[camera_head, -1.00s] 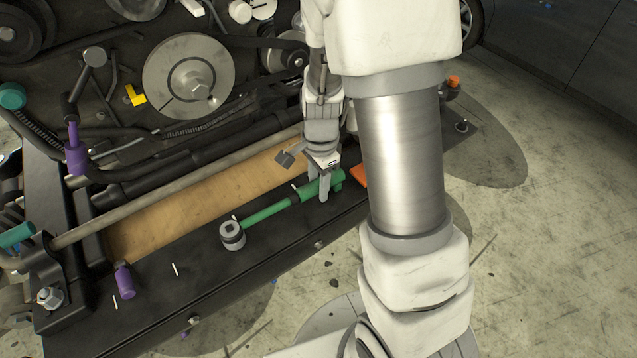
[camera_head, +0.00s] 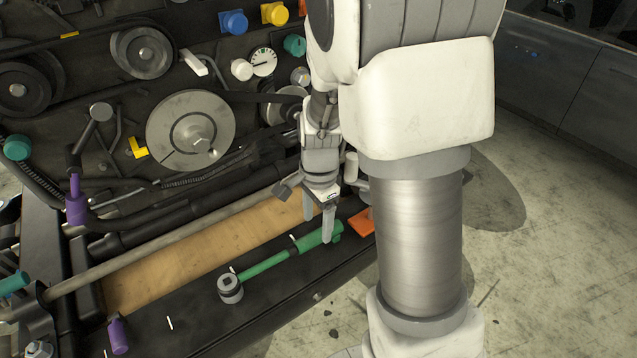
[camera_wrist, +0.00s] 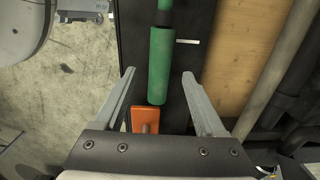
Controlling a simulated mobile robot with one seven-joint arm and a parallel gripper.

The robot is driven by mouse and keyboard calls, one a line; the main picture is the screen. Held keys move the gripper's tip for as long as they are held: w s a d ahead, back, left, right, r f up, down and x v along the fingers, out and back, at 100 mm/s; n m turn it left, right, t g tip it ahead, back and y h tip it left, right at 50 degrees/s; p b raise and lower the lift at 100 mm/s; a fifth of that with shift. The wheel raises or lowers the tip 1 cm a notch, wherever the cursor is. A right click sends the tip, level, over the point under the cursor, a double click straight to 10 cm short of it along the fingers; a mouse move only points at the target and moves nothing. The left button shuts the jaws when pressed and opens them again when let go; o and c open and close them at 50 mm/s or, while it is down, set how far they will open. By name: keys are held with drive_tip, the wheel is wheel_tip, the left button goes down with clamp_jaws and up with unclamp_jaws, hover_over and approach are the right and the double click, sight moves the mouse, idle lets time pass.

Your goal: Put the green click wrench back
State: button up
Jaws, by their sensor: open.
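The green click wrench (camera_head: 268,264) lies on the black front ledge in the head view. Its grey socket head (camera_head: 230,288) points left toward the viewer, and its thicker green handle is at the right end. My gripper (camera_head: 319,238) is open above the handle, with its fingers pointing down. In the wrist view the green handle (camera_wrist: 159,65) runs between the two open fingers of my gripper (camera_wrist: 158,75). The fingers do not touch the handle there. The far part of the wrench is cut off at the top of the wrist view.
An orange block (camera_head: 362,221) sits on the ledge just beyond the handle end. White marks (camera_head: 170,323) and a purple piece (camera_head: 118,336) are on the ledge at left. A wooden board (camera_head: 200,255) lies behind the ledge, with the engine (camera_head: 190,130) above. Open floor is at right.

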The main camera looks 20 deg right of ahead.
wheel_tip(320, 180, up, 12)
drive_tip(key=shift+d+p, duration=0.2)
drive_tip(key=shift+p, duration=0.15)
drive_tip(key=shift+r, duration=0.1)
drive_tip(key=s+a+r+n+t, duration=0.2)
drive_tip(key=s+r+n+t, duration=0.3)
drive_tip(key=s+n, duration=0.9)
drive_tip(key=shift+s+a+r+n+t, duration=0.25)
drive_tip(key=shift+r+n, duration=0.35)
drive_tip(key=shift+r, duration=1.2)
